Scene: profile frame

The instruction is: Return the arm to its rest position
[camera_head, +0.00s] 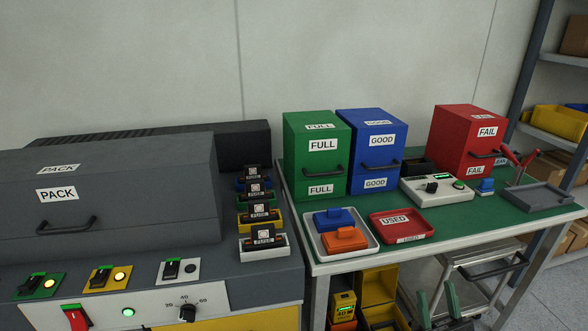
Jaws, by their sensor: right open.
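My right gripper (436,290) shows at the bottom edge, right of centre. Its two green-tipped fingers point up and stand apart, with nothing visible between them. It is in front of the green-topped table (455,222), below the height of its top in the picture, over the shelf area. The rest of my right arm is mostly out of the frame. My left gripper is not in view.
The table carries a green bin (316,160), blue bin (372,150), red bin (466,140), white tray (318,244), red tray (400,227) and grey tray (537,198). A metal cart (480,270) and yellow bins (379,287) sit below. A grey PACK machine (130,190) stands left.

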